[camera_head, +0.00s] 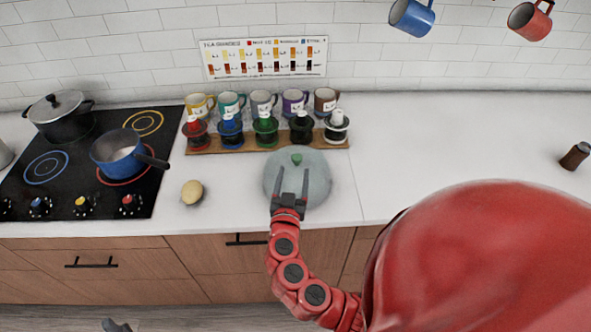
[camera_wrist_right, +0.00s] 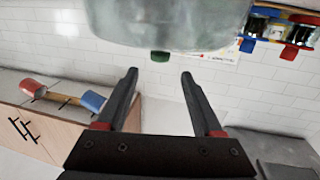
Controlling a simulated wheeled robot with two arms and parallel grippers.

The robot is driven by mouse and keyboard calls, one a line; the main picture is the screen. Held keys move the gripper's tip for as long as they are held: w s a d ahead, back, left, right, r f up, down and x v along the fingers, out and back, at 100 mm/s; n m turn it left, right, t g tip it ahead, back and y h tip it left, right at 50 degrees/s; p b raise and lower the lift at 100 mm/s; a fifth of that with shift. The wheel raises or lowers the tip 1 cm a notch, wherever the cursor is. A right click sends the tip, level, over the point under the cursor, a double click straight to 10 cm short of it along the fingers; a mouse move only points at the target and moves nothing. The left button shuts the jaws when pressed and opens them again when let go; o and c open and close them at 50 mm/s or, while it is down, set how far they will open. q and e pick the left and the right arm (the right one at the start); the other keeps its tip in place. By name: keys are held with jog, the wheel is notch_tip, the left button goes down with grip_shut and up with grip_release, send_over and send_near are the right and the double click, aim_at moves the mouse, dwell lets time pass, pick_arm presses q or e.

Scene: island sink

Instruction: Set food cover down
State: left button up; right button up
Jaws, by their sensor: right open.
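The food cover (camera_head: 318,178) is a pale grey, see-through-looking dome with a green knob (camera_head: 297,159). It is upright at the counter's front middle, before the wooden rack. My right gripper (camera_head: 291,182) is open, its two dark fingers apart in front of the dome. In the right wrist view the picture is upside down: the cover (camera_wrist_right: 170,22) and its knob (camera_wrist_right: 160,56) lie beyond the open fingertips (camera_wrist_right: 159,75), with nothing held between them. A small dark piece (camera_head: 115,325) at the bottom edge may be my left gripper; its fingers cannot be made out.
A wooden rack (camera_head: 225,146) with several coloured bottles and mugs stands behind the cover. A yellow round item (camera_head: 192,191) lies to the left, beside the black hob (camera_head: 75,190) with a blue pan (camera_head: 117,157) and a dark pot (camera_head: 60,112).

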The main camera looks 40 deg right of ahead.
jog(key=b+v, duration=0.2)
jog(key=v, duration=0.3)
jog(key=shift+s+a, duration=0.2)
jog(key=shift+s, duration=0.1)
jog(key=shift+a+f, duration=0.1)
